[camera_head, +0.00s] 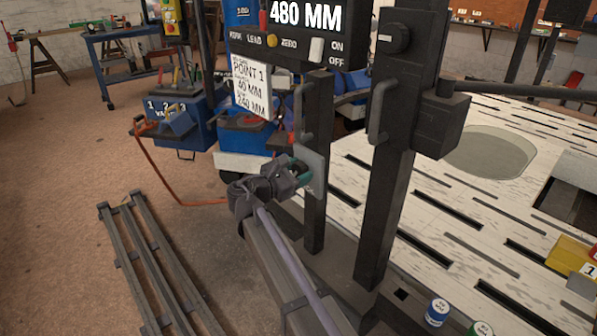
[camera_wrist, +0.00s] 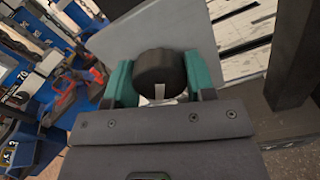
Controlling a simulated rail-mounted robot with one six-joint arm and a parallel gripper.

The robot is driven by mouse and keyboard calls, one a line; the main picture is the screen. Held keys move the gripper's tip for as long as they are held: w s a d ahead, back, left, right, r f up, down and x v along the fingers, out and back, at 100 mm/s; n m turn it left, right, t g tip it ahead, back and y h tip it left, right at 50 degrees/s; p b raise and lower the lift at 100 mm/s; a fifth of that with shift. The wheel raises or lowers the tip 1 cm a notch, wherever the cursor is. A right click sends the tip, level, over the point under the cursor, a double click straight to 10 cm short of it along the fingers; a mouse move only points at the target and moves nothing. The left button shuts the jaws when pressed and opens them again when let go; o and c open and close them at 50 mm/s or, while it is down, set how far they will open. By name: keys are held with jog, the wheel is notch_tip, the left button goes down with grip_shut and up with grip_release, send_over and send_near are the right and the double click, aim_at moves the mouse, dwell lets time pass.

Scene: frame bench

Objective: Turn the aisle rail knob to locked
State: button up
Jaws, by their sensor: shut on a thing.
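A black round knob (camera_wrist: 158,68) fills the gap between the two teal fingers of my gripper (camera_wrist: 162,82) in the wrist view. My gripper is shut on it. A pale mark shows at the knob's near edge; which setting it points to cannot be read. Behind the knob is a flat grey plate (camera_wrist: 150,30). In the head view my gripper (camera_head: 301,174) reaches the same grey plate (camera_head: 317,171) on the shorter dark post (camera_head: 316,225), and it hides the knob there. No "locked" label is legible in either view.
A taller dark post (camera_head: 378,215) with a handle and another black knob (camera_head: 394,39) stands just right. A display box (camera_head: 290,25) reading 480 MM hangs above. A slotted white table (camera_head: 430,215) lies to the right. Metal rails (camera_head: 150,260) lie on the floor at left.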

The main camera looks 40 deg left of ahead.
jog(key=m, duration=1.2)
dwell(0.6)
jog(key=o, duration=0.9)
jog(key=shift+o, duration=0.2)
jog(key=v, duration=1.1)
